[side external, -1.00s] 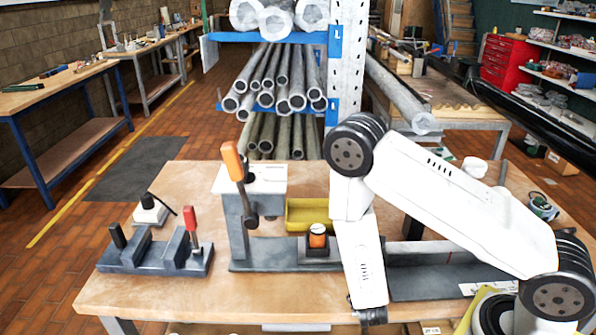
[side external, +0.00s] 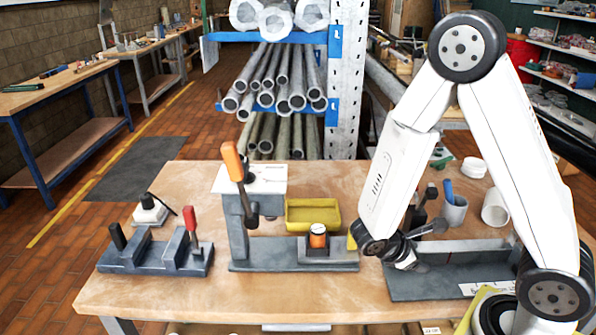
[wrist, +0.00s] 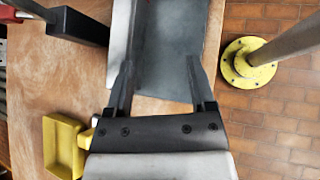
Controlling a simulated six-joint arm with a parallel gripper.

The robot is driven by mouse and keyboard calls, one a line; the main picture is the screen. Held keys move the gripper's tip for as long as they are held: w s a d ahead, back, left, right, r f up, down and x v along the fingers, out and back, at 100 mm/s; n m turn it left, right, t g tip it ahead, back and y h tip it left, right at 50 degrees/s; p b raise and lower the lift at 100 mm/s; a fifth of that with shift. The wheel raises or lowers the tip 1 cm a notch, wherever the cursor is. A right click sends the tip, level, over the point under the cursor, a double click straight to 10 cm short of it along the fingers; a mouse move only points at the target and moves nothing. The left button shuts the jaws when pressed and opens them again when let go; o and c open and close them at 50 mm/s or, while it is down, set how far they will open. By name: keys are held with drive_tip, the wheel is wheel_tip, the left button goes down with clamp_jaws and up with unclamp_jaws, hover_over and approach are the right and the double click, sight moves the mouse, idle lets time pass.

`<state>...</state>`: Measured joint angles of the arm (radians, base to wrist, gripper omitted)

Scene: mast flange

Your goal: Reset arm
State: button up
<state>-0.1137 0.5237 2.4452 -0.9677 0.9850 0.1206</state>
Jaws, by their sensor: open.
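My gripper (wrist: 160,65) shows in the wrist view with its two dark fingers apart and nothing between them. It is above a grey plate-like fixture (wrist: 172,40), with the fingertips overlapping it in the picture. In the side view my arm is bent, with its elbow high at the upper right and its wrist low over the right half of the bench. The fingers are small and hard to make out there. The grey fixture (side external: 448,284) lies below and beside the wrist. I cannot tell the exact height between them.
A yellow bin (side external: 313,214), a press with an orange handle (side external: 250,185) and a grey clamp block (side external: 155,255) stand left of my arm. Cups (side external: 495,207) stand behind it. A yellow round flange with a post (wrist: 248,62) shows right of the bench edge.

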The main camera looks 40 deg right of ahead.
drive_tip(key=w+a+r+m+t+y, duration=0.5)
drive_tip(key=w+a+m+t+y, duration=0.1)
drive_tip(key=a+m+y, duration=0.3)
drive_tip(key=shift+w+a+r+m, duration=0.25)
drive_tip(key=shift+a+r+m, duration=0.15)
drive_tip(key=shift+m, duration=0.2)
